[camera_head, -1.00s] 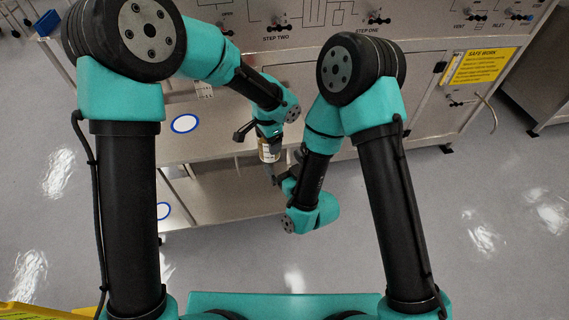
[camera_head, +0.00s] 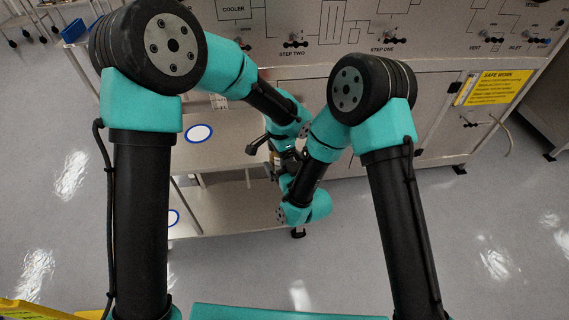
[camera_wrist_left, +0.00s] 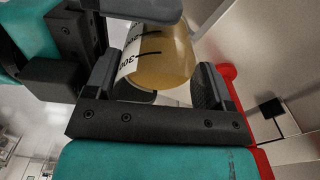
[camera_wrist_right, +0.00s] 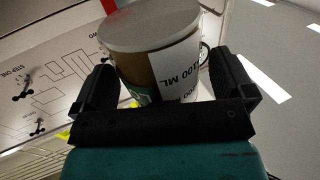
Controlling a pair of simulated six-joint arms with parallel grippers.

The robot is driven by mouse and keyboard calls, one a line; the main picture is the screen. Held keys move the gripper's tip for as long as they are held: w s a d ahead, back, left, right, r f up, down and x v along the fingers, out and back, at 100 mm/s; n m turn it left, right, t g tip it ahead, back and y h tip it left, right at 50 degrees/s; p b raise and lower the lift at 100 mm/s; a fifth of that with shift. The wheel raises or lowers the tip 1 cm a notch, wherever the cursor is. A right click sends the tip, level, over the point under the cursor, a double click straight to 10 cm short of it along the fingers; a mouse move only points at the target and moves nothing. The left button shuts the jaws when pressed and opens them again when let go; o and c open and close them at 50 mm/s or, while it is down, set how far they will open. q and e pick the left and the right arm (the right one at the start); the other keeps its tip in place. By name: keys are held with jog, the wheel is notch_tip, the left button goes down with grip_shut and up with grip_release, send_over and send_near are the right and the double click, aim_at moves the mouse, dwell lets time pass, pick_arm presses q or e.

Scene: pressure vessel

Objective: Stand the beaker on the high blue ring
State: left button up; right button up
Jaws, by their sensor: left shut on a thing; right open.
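The beaker (camera_wrist_left: 165,55), with tan contents and a white scale label, is between my left gripper's fingers (camera_wrist_left: 155,85) in the left wrist view. My left gripper is shut on it. In the right wrist view the beaker (camera_wrist_right: 150,60) stands between the spread fingers of my right gripper (camera_wrist_right: 163,88), which is open. A dark part of the right gripper shows by the beaker in the left wrist view. In the head view the beaker is mostly hidden between both wrists. The high blue ring (camera_head: 199,133) lies bare on the upper shelf, left of the grippers.
A second blue ring (camera_head: 173,217) is on the lower shelf (camera_head: 230,218), partly hidden by my left arm. The upper shelf (camera_head: 225,150) around the high ring looks clear. A panel with valves (camera_head: 390,38) stands behind, with a yellow sign (camera_head: 493,88).

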jog(key=shift+c, duration=0.4)
jog(key=c, duration=0.7)
pick_arm(q)
jog(key=o, duration=1)
pick_arm(e)
jog(key=shift+c, duration=1)
pick_arm(q)
notch_tip(320, 180, up, 12)
jog(key=shift+r, duration=0.1)
